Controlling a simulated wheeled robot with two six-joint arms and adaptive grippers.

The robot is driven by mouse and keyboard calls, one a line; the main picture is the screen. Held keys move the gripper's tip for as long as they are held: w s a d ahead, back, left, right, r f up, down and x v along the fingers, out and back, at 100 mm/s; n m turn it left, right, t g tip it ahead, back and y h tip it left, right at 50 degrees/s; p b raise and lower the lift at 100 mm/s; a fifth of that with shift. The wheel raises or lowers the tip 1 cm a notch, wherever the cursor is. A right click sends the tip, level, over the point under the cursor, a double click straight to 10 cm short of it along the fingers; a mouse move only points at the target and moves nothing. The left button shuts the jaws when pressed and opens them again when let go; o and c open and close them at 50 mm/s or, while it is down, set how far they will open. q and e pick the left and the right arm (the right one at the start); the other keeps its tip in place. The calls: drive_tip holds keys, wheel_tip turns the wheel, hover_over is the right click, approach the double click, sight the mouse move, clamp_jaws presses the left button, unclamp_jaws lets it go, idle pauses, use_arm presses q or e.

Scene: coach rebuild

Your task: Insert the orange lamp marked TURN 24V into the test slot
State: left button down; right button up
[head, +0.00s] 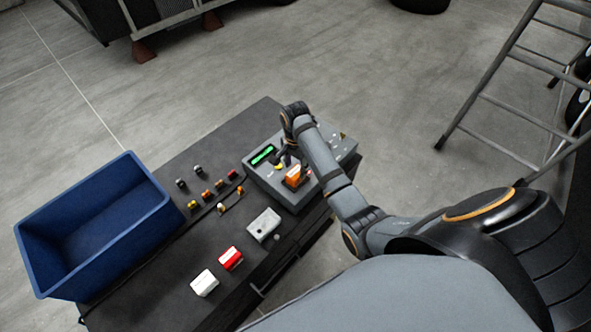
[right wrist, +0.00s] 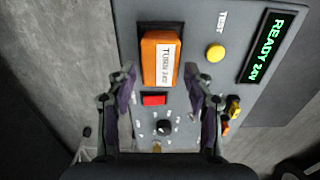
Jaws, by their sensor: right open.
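The orange lamp (head: 295,177) stands on the grey tester box (head: 338,148). In the right wrist view the lamp (right wrist: 160,58) has a white label reading roughly TURN 24V and sits over a dark slot (right wrist: 160,27) in the panel. How deep it sits cannot be told. My right gripper (right wrist: 160,72) is open, its two fingers just below the lamp in that view, apart from it and holding nothing. In the head view my right gripper (head: 286,157) is beside the lamp, partly hidden by the arm. My left gripper is not in view.
The tester's display (right wrist: 265,47) reads READY 24V; a yellow button (right wrist: 215,53), red switch (right wrist: 153,99) and black knob (right wrist: 164,127) are nearby. A grey box (head: 264,225), red lamp (head: 231,258), white lamp (head: 204,283), several small bulbs and a blue crate (head: 150,227) share the bench.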

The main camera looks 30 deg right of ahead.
sight(296, 172)
wheel_tip(296, 172, up, 7)
idle(0.6)
drive_tip(key=shift+f, duration=0.15)
idle(0.3)
drive_tip(key=s+f+n+t, duration=0.2)
drive_tip(key=s+n+t, duration=0.2)
drive_tip(key=s+n, duration=1.35)
drive_tip(key=s+d+f+m+g+b, duration=0.1)
drive_tip(key=f+b, duration=0.1)
drive_tip(key=f, duration=0.9)
drive_tip(key=s+f+m+h+b, duration=0.1)
drive_tip(key=s+f+b, duration=0.15)
drive_tip(key=f, duration=0.75)
drive_tip(key=d+f+m+g+b, duration=0.1)
drive_tip(key=f+b, duration=0.2)
drive_tip(key=f, duration=0.8)
drive_tip(key=s+f+b, duration=0.2)
drive_tip(key=s+f, duration=0.8)
drive_tip(key=f, duration=0.2)
drive_tip(key=s+d+f+b, duration=0.1)
drive_tip(key=s+f+b, duration=0.2)
drive_tip(key=s+f, duration=0.6)
wheel_tip(296, 172, down, 3)
drive_tip(key=shift+s+g+b, duration=0.3)
drive_tip(key=shift+s+g, duration=0.05)
drive_tip(key=shift+g, duration=0.05)
